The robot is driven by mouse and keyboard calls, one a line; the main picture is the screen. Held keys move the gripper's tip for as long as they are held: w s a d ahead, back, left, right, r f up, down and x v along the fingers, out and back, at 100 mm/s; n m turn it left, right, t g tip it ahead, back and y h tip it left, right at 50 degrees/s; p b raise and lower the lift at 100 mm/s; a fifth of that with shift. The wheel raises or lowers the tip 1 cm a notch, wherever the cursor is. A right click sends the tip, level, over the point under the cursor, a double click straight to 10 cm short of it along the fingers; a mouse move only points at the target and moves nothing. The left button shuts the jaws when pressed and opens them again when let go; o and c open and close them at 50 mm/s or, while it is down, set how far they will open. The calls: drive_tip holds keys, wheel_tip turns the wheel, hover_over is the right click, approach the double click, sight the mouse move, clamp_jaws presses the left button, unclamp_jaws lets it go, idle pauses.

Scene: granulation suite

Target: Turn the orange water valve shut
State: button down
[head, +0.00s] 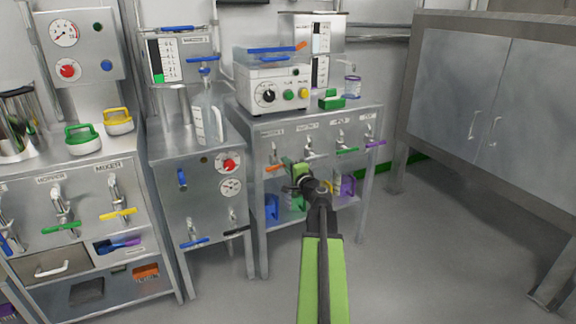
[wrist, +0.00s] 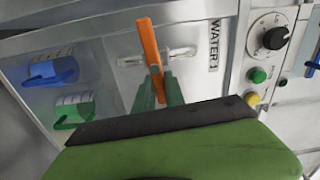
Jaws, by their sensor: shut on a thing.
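The orange water valve handle (head: 274,168) is on the front of the steel bench, at its left end. In the wrist view the orange handle (wrist: 149,45) is a flat bar lying crosswise over its silver valve body (wrist: 182,54), beside a label reading WATER. My gripper (head: 290,166) is at the handle in the head view. In the wrist view its green fingers (wrist: 158,80) are shut on the handle's near end. That end is partly hidden between the fingers.
Green-handled (head: 347,150) and purple-handled (head: 375,143) valves are to the right on the same bench front. Blue (wrist: 50,72) and green (wrist: 73,110) containers sit on the shelf below. A control box (head: 272,85) stands on top. Open floor lies to the right.

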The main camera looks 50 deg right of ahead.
drive_tip(key=shift+s+d+f+m, duration=0.15)
drive_tip(key=shift+m, duration=0.45)
drive_tip(key=c, duration=1.5)
unclamp_jaws()
drive_tip(key=shift+o, duration=0.5)
